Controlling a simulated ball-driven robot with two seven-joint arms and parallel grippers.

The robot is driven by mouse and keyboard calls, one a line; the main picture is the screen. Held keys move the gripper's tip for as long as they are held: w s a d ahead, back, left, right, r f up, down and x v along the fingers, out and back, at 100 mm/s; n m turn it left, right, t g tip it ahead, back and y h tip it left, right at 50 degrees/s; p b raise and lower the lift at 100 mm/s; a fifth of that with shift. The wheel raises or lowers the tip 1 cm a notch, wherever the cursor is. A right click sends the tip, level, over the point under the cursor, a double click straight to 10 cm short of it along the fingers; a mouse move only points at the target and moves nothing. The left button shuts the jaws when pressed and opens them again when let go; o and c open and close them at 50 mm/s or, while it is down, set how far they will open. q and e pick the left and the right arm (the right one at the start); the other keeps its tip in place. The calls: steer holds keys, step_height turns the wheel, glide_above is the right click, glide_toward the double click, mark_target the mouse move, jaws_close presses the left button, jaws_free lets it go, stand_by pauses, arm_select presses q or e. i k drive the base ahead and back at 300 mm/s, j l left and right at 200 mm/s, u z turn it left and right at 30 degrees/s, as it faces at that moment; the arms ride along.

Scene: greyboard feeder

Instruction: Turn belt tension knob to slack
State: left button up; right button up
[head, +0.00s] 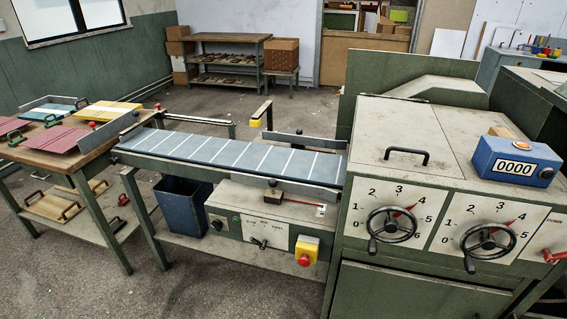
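Neither of my grippers is in view. A blue-grey conveyor belt (235,153) with white cross stripes runs to the large green machine. Below it is a control box (240,205) with a light front panel. At the panel's left is a small dark round knob (216,225), and near its middle is a small lever-like knob (259,243). The panel lettering is too small to read, so I cannot tell which is the belt tension knob or how it is set. A red-and-yellow stop button (305,251) is at the panel's right end.
The green machine (400,135) on the right has two black handwheels (391,224) (484,241) over numbered dials and a blue counter (515,161) reading 0000. A side table (75,150) with coloured stacks stands at left. A blue bin (183,205) sits under the belt.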

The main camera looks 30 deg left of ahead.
mark_target(112, 161)
steer(key=u, duration=1.15)
